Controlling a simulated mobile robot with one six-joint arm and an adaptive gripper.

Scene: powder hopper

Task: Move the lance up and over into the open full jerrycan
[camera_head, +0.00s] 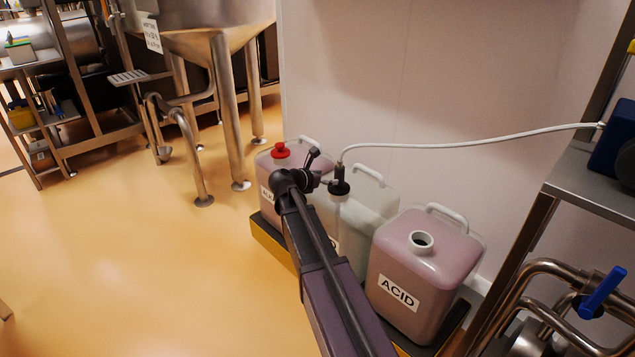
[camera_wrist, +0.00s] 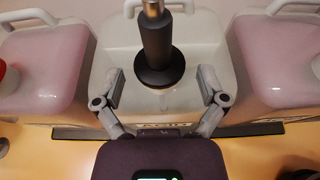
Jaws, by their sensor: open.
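The lance (camera_head: 339,186) has a black grip and collar and stands upright in the middle jerrycan (camera_head: 382,200), which is whitish and looks close to empty. In the wrist view the lance (camera_wrist: 157,40) rises between and just beyond my gripper's spread fingers (camera_wrist: 162,82), with gaps on both sides. My gripper (camera_head: 321,170) is open and holds nothing. The open full jerrycan (camera_head: 452,240), pink and labelled ACID, stands on the right with its white neck (camera_head: 421,241) uncapped. The lance's lower end is hidden inside the middle can.
A pink jerrycan (camera_head: 318,164) with a red cap (camera_head: 281,150) stands on the left. A white hose (camera_head: 470,140) runs from the lance to a blue pump (camera_head: 618,140) on a steel shelf at right. The wall is close behind the cans. Open floor lies at left.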

